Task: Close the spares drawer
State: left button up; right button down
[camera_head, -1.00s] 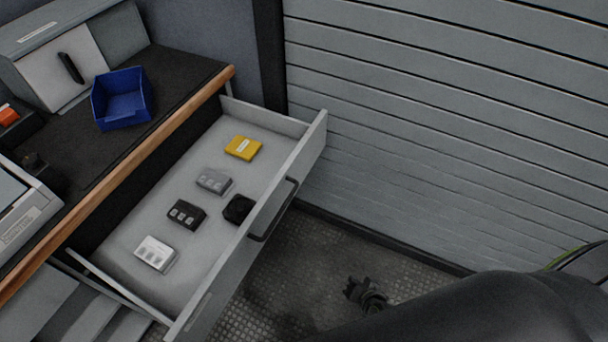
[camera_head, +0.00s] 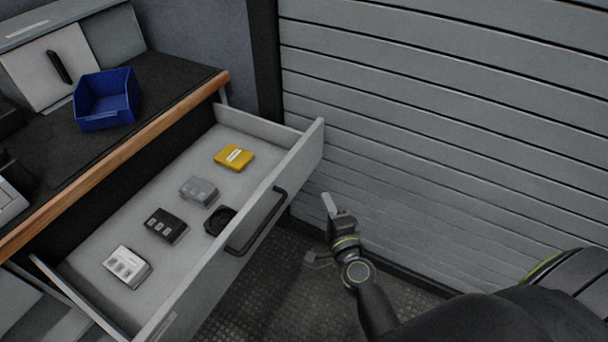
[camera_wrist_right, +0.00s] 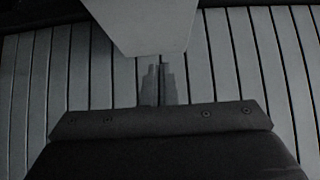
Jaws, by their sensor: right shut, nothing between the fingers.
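The spares drawer (camera_head: 285,178) is pulled out from under the bench, with a light grey front and a dark bar handle (camera_head: 256,222). In it lie a yellow box (camera_head: 234,157), a grey part (camera_head: 198,190), a black part (camera_head: 166,225), a white part (camera_head: 127,266) and a dark round-cornered piece (camera_head: 219,221). My right gripper (camera_head: 329,205) is shut and empty, in front of the drawer and right of its handle, apart from it in the picture. Its fingers also show in the right wrist view (camera_wrist_right: 158,85). My left gripper is not in view.
A black bench top with a wooden edge (camera_head: 120,163) runs above the drawer, holding a blue bin (camera_head: 107,98). A grey slatted wall (camera_head: 440,130) stands close on the right.

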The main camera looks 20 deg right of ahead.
send_near(300, 165)
jog(key=w+d, duration=0.3)
jog(key=shift+w+a+f, duration=0.15)
jog(key=shift+w+a, duration=0.65)
jog(key=shift+w, duration=0.15)
jog(key=shift+w+a, duration=0.35)
jog(key=shift+w, duration=0.05)
